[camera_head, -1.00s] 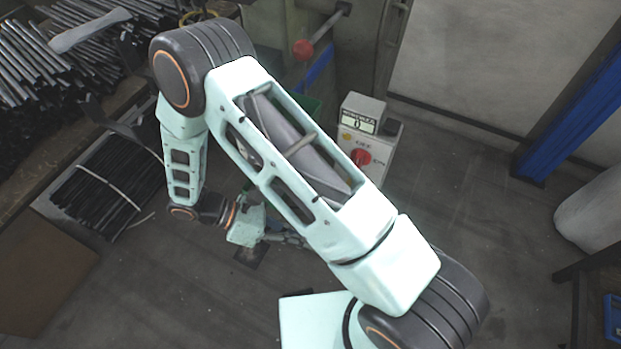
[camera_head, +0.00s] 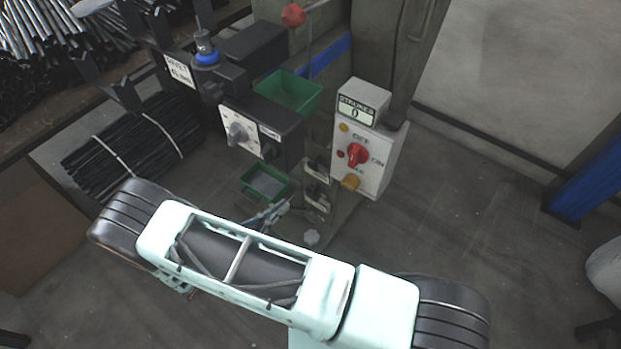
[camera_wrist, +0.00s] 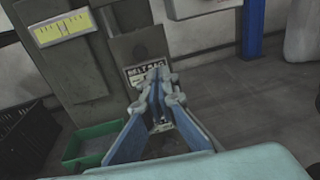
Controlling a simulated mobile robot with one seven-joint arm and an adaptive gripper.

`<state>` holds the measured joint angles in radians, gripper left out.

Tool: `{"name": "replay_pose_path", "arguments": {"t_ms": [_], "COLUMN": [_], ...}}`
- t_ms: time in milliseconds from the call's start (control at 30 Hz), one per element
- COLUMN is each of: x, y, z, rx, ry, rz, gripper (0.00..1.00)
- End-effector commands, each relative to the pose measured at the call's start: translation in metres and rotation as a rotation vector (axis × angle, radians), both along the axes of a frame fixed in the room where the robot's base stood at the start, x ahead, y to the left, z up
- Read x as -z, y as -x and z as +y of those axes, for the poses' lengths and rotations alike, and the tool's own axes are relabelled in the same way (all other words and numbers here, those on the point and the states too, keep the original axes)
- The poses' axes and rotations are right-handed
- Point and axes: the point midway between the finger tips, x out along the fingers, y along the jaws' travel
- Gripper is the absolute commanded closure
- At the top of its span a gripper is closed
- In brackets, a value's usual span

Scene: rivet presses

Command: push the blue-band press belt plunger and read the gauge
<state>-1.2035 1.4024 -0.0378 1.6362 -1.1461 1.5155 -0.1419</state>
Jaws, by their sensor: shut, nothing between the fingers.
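The press (camera_head: 262,45) stands at upper middle in the head view, with a blue band (camera_head: 207,57) around its upright rod. My gripper (camera_wrist: 156,75) is shut and empty in the wrist view. Its fingertips cover part of a plate labelled "BELT MAG" (camera_wrist: 133,72) on the press column; I cannot tell whether they touch it. In the head view my gripper (camera_head: 272,212) is small, behind my arm and near small labelled fittings (camera_head: 317,172) low on the column. No plunger can be made out behind the fingers. A yellow scale strip (camera_wrist: 65,28) shows at upper left in the wrist view.
A control box (camera_head: 372,160) with a red knob carries a counter (camera_head: 356,108) reading 0. Green bins sit high (camera_head: 290,90) and low (camera_head: 262,185); the low one also shows in the wrist view (camera_wrist: 90,143).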

Motion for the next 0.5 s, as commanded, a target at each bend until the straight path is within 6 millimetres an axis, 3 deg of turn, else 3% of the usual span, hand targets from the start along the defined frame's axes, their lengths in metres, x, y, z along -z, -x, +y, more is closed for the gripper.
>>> {"name": "replay_pose_path", "arguments": {"t_ms": [200, 500], "x": [0.01, 0.009], "y": [-0.007, -0.008], "z": [0.024, 0.029], "rx": [-0.11, -0.128], "ry": [0.015, 0.018], "rz": [-0.059, -0.07], "gripper": [1.0, 1.0]}}
